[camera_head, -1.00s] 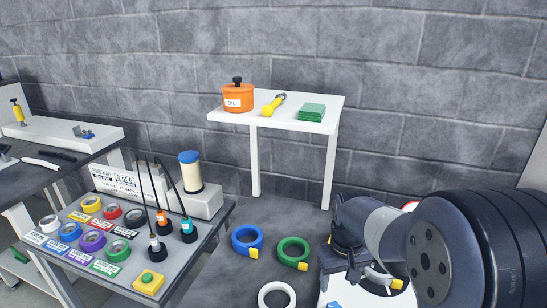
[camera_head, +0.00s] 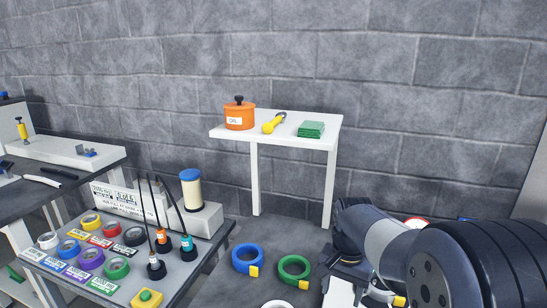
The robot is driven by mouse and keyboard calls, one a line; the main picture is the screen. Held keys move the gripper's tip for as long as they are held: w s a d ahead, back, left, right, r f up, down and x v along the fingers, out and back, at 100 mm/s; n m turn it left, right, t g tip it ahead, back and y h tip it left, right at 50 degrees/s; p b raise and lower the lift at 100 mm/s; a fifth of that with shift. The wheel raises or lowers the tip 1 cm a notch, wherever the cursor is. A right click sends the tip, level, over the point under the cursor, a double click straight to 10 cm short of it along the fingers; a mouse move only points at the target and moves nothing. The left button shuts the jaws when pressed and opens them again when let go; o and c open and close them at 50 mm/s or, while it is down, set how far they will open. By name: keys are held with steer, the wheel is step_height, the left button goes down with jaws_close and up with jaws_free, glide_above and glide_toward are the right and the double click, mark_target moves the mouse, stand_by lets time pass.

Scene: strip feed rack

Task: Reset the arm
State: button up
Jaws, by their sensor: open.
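My arm reaches in from the lower right, its large dark joint in the corner and a grey link running left to a dark wrist. My gripper (camera_head: 345,268) is below that wrist, partly hidden by the arm and small in view. It appears open, and I see nothing held in it. A white surface lies under and beside it at the bottom edge.
A bench (camera_head: 205,258) at left holds several coloured rolls, bottles and a yellow button box (camera_head: 147,299). Blue (camera_head: 246,260) and green (camera_head: 294,270) rings lie right of it. A white shelf (camera_head: 270,134) carries an orange pot (camera_head: 239,116), yellow tool and green pads.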

steer(key=shift+m+b, duration=0.3)
steer(key=shift+m, duration=1.3)
